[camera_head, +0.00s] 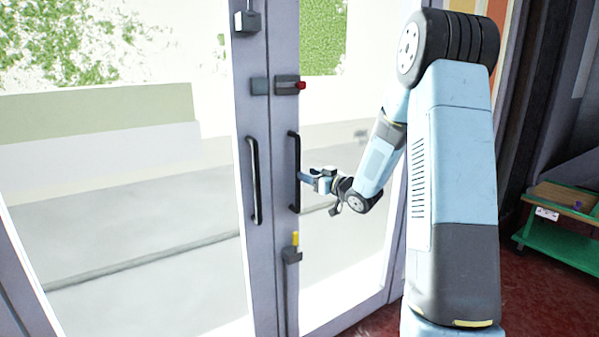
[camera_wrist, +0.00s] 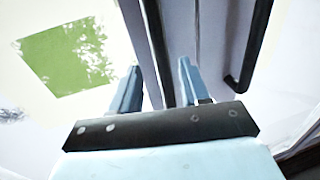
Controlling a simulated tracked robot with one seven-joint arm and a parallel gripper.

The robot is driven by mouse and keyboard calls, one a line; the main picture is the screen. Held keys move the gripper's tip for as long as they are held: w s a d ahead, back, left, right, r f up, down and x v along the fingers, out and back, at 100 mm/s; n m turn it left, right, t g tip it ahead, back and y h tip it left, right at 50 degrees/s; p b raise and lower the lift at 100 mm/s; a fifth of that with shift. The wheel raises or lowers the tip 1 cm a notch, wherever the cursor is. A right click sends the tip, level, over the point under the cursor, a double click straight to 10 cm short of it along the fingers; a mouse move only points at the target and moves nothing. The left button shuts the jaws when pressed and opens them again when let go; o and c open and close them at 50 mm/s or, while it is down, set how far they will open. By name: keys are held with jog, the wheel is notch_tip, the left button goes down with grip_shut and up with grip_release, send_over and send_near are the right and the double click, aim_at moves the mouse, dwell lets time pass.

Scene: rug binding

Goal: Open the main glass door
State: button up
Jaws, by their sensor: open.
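The main glass door is a grey-framed double door with a left leaf (camera_head: 262,285) and a right leaf (camera_head: 290,240); both look shut. A black vertical handle (camera_head: 253,180) is on the left leaf and another black handle (camera_head: 294,160) is on the right leaf. My gripper (camera_head: 303,177) is at the lower half of the right leaf's handle. In the wrist view my gripper (camera_wrist: 157,72) is open, and a dark vertical bar (camera_wrist: 157,40) shows between its two fingers. I cannot tell whether they touch it. A second black handle (camera_wrist: 250,45) shows to their right.
A latch with a red knob (camera_head: 300,86) sits above the handles. A green wooden bench (camera_head: 560,238) stands at the right on the dark red floor.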

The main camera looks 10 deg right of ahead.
jog(key=x, duration=0.6)
jog(key=shift+c, duration=0.3)
grip_shut()
